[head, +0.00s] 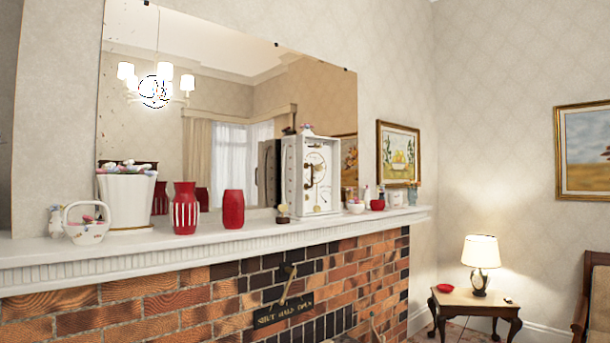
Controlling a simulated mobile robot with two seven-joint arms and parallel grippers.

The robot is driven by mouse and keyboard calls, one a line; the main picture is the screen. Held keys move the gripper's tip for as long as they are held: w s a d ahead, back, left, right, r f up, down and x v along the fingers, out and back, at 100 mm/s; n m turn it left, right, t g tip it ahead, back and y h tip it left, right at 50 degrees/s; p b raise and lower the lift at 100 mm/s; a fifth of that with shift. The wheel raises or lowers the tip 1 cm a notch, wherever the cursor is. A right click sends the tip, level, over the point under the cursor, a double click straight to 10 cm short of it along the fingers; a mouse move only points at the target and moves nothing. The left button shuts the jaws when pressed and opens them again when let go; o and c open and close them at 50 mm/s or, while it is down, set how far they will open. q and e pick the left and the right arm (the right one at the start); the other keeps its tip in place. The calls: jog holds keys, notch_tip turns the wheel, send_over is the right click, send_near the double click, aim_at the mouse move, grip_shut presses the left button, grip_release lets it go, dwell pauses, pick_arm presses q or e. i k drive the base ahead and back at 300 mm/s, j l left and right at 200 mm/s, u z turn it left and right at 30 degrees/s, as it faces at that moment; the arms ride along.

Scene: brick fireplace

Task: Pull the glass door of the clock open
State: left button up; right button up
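The clock (291,190) is a white upright box on the mantel, right of the middle in the head view. Its front, where the glass door (322,185) sits, faces forward and to the right. A round dial and brass-coloured parts show there. The door looks closed, but its glass and any handle are too small to make out clearly. A dark upright shape beside the clock appears to be its reflection in the mirror. Neither of my grippers is in view.
The white mantel (240,240) tops a brick fireplace. A red vase (233,210), a striped red vase (185,210) and a white planter (128,205) stand left of the clock. Small ornaments sit close on both sides. A large mirror (215,110) is behind. A lamp table (465,300) stands right.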

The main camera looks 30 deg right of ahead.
aim_at(336, 143)
jog(key=i+l, duration=0.15)
jog(key=l, duration=0.25)
jog(key=i+l+u, duration=0.15)
jog(key=l, duration=0.2)
jog(key=i+l, duration=0.1)
jog(key=l, duration=0.3)
jog(key=i+l+u, duration=0.15)
jog(key=l, duration=0.25)
jog(key=i+l, duration=0.1)
jog(key=l, duration=0.3)
jog(key=i+l, duration=0.1)
jog(key=l, duration=0.3)
jog(key=i+l, duration=0.1)
jog(key=l, duration=0.65)
jog(key=i+u, duration=0.05)
jog(key=i, duration=0.05)
